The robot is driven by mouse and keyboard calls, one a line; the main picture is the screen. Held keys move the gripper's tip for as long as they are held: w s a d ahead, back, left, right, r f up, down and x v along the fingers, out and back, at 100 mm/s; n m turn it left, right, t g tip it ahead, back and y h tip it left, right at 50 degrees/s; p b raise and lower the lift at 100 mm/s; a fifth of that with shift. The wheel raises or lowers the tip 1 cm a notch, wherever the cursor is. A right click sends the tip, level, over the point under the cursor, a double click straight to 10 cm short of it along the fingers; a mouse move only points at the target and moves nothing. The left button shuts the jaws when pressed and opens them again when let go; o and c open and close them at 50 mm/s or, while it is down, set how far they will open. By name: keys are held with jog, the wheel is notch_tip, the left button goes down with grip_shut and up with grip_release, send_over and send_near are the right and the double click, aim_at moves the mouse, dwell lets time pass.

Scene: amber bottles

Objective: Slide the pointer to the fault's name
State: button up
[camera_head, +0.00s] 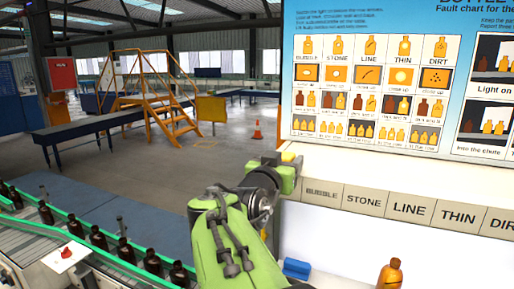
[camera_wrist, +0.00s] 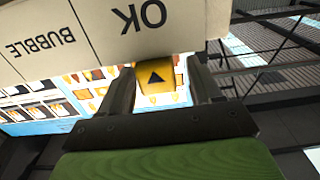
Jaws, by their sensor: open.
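The yellow pointer (camera_wrist: 155,80) with a black triangle shows in the wrist view between the two dark fingers of my gripper (camera_wrist: 161,66). The fingers are apart, with a gap visible on each side of the pointer. In that view, upside down, the OK label (camera_wrist: 144,17) lies closest to the pointer and the BUBBLE label (camera_wrist: 40,42) is farther left. In the head view the label strip reads BUBBLE (camera_head: 321,192), STONE (camera_head: 364,198), LINE (camera_head: 407,208), THIN (camera_head: 458,216) and a cut-off DIRT (camera_head: 498,223). My arm hides the OK end there. A small yellow piece (camera_head: 288,157) shows above my wrist.
A fault chart (camera_head: 372,90) stands behind the strip. An amber bottle (camera_head: 391,275) with a dark mark near its top stands in front, and a blue block (camera_head: 296,268) lies left of it. A conveyor (camera_head: 85,265) with several dark bottles runs at left.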

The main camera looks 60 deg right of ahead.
aim_at(288, 153)
jog(key=d, duration=0.2)
jog(key=shift+d+r+p, duration=0.2)
jog(key=shift+d+p, duration=0.15)
jog(key=shift+w+d+f, duration=0.1)
jog(key=shift+w+d, duration=0.1)
jog(key=shift+d, duration=0.2)
jog(key=shift+a, duration=0.1)
jog(key=shift+c, duration=1.3)
grip_shut()
